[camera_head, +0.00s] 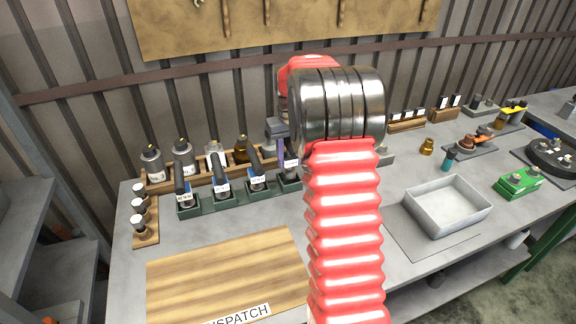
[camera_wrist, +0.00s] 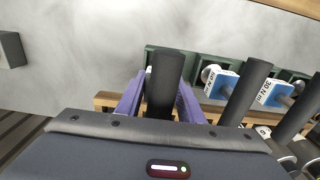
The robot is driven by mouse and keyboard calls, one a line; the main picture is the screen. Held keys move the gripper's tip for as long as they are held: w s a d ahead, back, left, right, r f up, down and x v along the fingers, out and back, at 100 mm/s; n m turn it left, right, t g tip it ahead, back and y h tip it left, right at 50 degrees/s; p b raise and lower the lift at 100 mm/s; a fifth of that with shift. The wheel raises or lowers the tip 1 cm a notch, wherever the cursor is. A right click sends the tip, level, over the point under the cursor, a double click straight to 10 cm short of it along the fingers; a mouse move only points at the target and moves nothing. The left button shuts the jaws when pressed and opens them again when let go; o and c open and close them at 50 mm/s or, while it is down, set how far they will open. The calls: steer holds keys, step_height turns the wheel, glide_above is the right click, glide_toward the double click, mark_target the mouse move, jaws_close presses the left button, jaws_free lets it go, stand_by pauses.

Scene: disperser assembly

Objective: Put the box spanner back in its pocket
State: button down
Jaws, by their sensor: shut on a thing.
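My gripper (camera_wrist: 160,95) has its purple fingers closed on either side of a dark cylindrical handle, which I take to be the box spanner (camera_wrist: 165,68). In the head view my gripper (camera_head: 284,152) is at the right end of a dark green rack (camera_head: 238,200), partly hidden by my arm. The held handle is over the end pocket of the rack (camera_wrist: 195,60). I cannot tell whether its lower end is in the pocket. Several other dark-handled tools with blue and white labels, such as this one (camera_head: 220,180), stand tilted in the rack.
A wooden bottle rack (camera_head: 158,187) stands behind the green rack. A wooden board (camera_head: 225,272) lies in front of it. A small wooden holder (camera_head: 146,238) is at the left. A grey metal tray (camera_head: 447,210) and a green box (camera_head: 519,183) are at the right.

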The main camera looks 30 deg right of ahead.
mark_target(289, 141)
steer(key=shift+f, duration=1.4)
steer(key=c, duration=1.2)
jaws_free()
steer(key=shift+f, duration=0.15)
step_height(289, 141, up, 11)
steer(key=shift+s+r, duration=0.1)
steer(key=shift+r, duration=0.55)
